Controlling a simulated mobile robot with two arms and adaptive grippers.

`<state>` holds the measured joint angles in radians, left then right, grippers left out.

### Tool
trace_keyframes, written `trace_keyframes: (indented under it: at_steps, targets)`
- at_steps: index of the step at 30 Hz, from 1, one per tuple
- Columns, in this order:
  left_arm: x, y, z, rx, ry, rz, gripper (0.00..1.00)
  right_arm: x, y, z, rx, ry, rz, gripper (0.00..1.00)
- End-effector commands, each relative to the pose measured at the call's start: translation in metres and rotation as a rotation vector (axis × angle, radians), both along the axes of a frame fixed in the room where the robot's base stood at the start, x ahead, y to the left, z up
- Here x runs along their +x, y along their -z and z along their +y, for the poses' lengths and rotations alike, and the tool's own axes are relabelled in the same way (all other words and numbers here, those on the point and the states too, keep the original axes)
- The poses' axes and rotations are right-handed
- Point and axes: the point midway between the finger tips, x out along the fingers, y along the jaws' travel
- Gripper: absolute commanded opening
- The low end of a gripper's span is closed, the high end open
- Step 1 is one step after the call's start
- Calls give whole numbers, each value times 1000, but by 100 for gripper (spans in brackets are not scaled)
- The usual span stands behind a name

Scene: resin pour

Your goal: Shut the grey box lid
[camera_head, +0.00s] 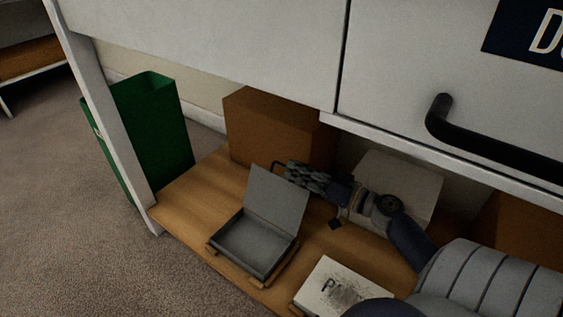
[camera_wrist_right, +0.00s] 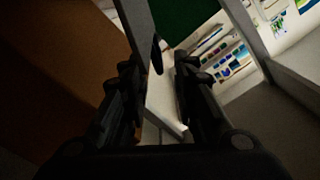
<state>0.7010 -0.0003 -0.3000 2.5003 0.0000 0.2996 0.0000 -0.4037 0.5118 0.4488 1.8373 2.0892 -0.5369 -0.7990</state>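The grey box (camera_head: 250,246) stands on the wooden shelf, and its inside shows empty. Its lid (camera_head: 280,203) is open, standing up and leaning back a little from the rear edge. My right gripper (camera_head: 282,172) is behind the lid, near its upper right edge; I cannot tell whether it touches it. In the right wrist view my right gripper (camera_wrist_right: 160,66) has its two dark fingers apart, with no object clearly held between them. My left gripper is in neither view.
A brown box (camera_head: 262,130) stands close behind the lid. A pale box with dark marks (camera_head: 338,288) lies at the front right. The cabinet (camera_head: 210,40) overhangs the shelf (camera_head: 195,195). A green bin (camera_head: 160,130) stands at left.

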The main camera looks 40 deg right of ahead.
Motion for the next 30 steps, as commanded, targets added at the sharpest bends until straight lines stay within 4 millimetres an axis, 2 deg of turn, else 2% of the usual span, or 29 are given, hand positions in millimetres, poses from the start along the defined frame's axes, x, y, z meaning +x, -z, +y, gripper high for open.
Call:
trace_keyframes:
  at_steps: [3,9,15,22,23,26,30]
  targets:
    - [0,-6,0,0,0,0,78,22,-3,6,-1,-2,-1,27]
    - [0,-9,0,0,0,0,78,46,-1,14,0,0,-1,27]
    - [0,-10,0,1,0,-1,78,54,0,16,0,1,1,27]
    - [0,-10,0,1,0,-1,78,55,0,17,0,1,1,27]
    - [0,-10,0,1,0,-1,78,55,0,17,0,1,1,24]
    - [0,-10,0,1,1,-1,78,55,0,17,0,1,1,2]
    - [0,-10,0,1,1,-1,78,55,0,17,1,1,1,0]
